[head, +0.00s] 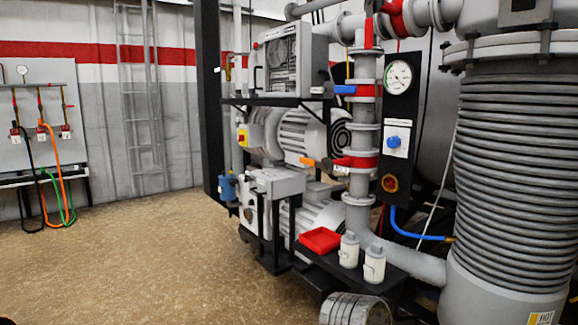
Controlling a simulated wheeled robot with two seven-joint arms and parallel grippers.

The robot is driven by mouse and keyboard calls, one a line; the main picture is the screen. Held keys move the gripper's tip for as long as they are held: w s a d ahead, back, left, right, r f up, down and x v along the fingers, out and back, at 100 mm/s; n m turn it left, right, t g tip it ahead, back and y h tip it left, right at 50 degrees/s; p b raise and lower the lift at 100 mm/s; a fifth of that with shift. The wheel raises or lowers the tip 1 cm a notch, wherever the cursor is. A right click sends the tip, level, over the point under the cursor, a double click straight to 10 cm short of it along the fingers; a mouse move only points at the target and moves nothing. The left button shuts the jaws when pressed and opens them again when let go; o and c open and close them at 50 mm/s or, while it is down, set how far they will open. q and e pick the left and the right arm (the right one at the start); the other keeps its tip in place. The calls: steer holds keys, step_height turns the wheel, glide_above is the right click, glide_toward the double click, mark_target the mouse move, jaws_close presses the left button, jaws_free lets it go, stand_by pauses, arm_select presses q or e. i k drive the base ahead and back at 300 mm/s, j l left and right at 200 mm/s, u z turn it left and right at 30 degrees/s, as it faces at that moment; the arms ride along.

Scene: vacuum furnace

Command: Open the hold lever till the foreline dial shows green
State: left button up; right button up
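A round white dial (398,77) is mounted on a black upright panel (405,110) right of centre. Its needle and any green zone are too small to read. A blue lever handle (344,89) sticks out to the left at the grey vertical pipe (362,125), beside a red fitting (368,90). Lower on the same pipe is a red valve part (356,162), with an orange lever handle (307,161) further left. No readable label tells which of these is the hold lever.
A blue knob (393,142) and a red round button (390,183) sit below the dial. A large ribbed grey cylinder (510,180) stands at the right. A red tray (320,240) and two white bottles (374,264) rest on a low black shelf. The floor (150,265) at left is clear.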

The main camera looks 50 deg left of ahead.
mark_target(307, 161)
steer(key=u, duration=1.65)
steer(key=i+j, duration=1.35)
steer(key=j, duration=0.15)
